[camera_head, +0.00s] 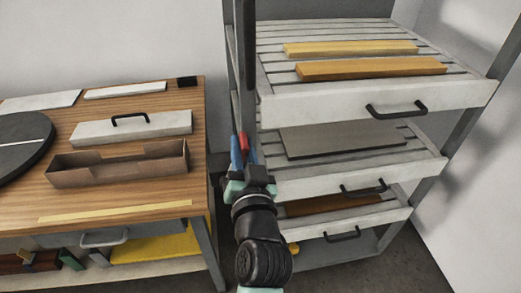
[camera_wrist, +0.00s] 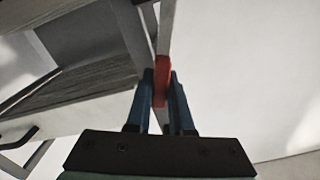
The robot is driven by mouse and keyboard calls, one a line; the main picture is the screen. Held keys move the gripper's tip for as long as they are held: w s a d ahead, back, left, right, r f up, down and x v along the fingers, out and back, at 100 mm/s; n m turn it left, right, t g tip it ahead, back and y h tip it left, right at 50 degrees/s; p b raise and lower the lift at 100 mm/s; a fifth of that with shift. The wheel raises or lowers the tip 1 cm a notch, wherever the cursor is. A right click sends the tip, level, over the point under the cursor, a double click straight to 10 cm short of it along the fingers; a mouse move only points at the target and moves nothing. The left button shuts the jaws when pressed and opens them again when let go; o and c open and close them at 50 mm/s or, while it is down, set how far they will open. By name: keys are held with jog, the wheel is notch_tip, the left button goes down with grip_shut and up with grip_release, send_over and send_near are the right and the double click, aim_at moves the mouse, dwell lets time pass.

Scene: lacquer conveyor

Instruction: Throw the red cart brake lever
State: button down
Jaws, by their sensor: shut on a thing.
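The red cart brake lever (camera_head: 243,141) shows as a small red piece at the left front post of the grey cart (camera_head: 300,108). In the wrist view the red lever (camera_wrist: 161,80) is upright, between the two blue fingers of my gripper (camera_wrist: 160,95). My gripper also shows in the head view (camera_head: 241,153), with its blue fingers at the lever. The fingers are shut on the lever. Its lower part is hidden by the fingers and the gripper body.
The cart holds slatted drawers with black handles (camera_head: 397,109); yellow and orange boards (camera_head: 370,68) lie on the top one. A wooden workbench (camera_head: 120,205) stands close on the left, with a brown open box (camera_head: 118,172). A narrow gap separates bench and cart.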

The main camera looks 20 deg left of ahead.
jog(key=shift+s+a+r+n, duration=0.2)
jog(key=shift+s+a+n, duration=0.3)
jog(key=shift+a+n, duration=0.4)
jog(key=s+a+f+n+b, duration=0.2)
jog(key=s+a+n, duration=0.3)
jog(key=a+n, duration=0.2)
jog(key=shift+n+b, duration=0.4)
jog(key=shift+n, duration=0.9)
jog(key=c, duration=0.8)
grip_release()
jog(key=shift+d, duration=0.1)
jog(key=b+v, duration=0.1)
jog(key=v, duration=1.1)
jog(key=shift+s+d, duration=0.2)
jog(key=shift+s, duration=0.15)
